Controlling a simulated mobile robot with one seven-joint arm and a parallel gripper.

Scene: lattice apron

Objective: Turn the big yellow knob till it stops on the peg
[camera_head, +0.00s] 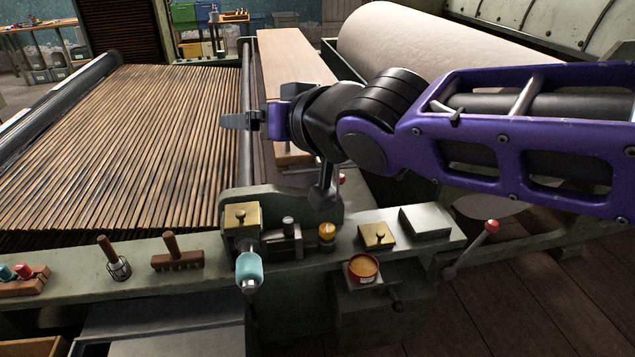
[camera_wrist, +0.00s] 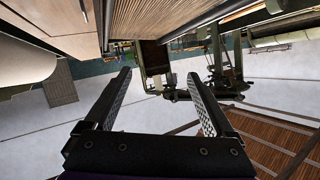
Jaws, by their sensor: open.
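A small yellow-topped knob (camera_head: 326,230) with a dark lower part stands on the green machine rail in the head view, right of a dark metal fitting. I cannot make out a stop peg beside it. My gripper (camera_head: 228,121) is in the air, well above and to the left of the knob, over the edge of the slatted bed and pointing left. In the wrist view my gripper (camera_wrist: 159,76) shows two ridged fingers standing wide apart with nothing between them. The knob cannot be made out in the wrist view.
A light-blue handle (camera_head: 250,268) sticks out at the rail's front. The slatted bed (camera_head: 140,140) fills the left; a large pale roll (camera_head: 430,40) lies behind my arm.

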